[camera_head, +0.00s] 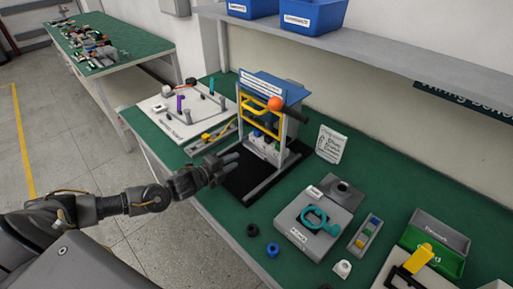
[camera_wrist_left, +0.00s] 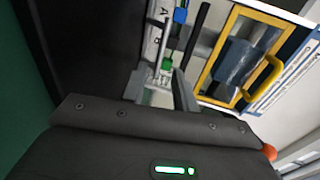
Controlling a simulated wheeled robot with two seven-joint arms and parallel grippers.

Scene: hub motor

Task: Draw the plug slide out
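The test station (camera_head: 272,88) has a blue header, a yellow-framed guard with a yellow handle, and an orange ball-ended lever. Low inside it is a pale grey plug block (camera_head: 262,150) with blue and green parts; I take this as the plug slide. In the left wrist view the green plug (camera_wrist_left: 167,65) and a blue one lie in line beyond the fingertips. My left gripper (camera_head: 235,160) is at the station's front left, pointing at the block. Its fingers (camera_wrist_left: 160,88) are apart, with a pale piece between or beyond them; contact is unclear. My right gripper is out of view.
A white board with tools (camera_head: 178,118) lies left of the station. A grey fixture with a teal ring (camera_head: 313,217), a sign card (camera_head: 331,144), and black and blue rings (camera_head: 272,249) are to the right. Blue bins stand on the shelf above.

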